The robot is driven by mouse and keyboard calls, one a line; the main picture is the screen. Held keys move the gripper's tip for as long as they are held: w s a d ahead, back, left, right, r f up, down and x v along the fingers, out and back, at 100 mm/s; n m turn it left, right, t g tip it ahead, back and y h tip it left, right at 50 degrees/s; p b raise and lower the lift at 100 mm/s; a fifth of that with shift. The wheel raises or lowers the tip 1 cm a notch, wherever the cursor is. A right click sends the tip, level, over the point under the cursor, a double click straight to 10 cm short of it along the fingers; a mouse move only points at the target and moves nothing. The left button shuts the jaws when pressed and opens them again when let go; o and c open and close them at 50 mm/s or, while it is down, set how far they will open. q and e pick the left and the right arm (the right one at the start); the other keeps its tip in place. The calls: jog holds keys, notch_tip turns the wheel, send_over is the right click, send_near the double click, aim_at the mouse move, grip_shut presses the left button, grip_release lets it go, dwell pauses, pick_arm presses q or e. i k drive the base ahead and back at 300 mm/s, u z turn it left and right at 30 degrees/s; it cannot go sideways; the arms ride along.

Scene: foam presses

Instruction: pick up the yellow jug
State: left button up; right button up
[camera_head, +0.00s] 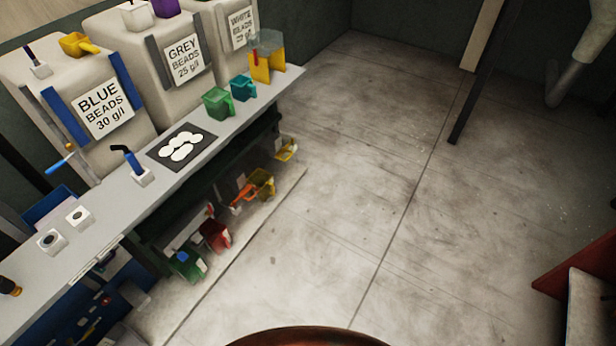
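A yellow jug (261,68) with a see-through grey upper part stands upright at the far right end of the long grey bench (75,262). It is in front of the white beads bin. Other yellow vessels are in view: a yellow scoop (77,44) on top of the blue beads bin, a yellow container (262,184) on the low shelf under the bench, and a smaller yellow one (287,150) farther along that shelf. Neither of my grippers is in view.
A green jug (217,103) and a teal jug (243,88) stand left of the yellow jug. Bins of blue beads (62,75), grey beads (160,50) and white beads (222,20) line the back. Red and green containers sit below. The floor (350,200) right of the bench is clear.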

aim_at(261, 179)
jog(key=z, duration=0.35)
jog(key=i, duration=1.85)
jog(key=u, duration=1.35)
jog(key=i, duration=0.65)
jog(key=u, duration=0.8)
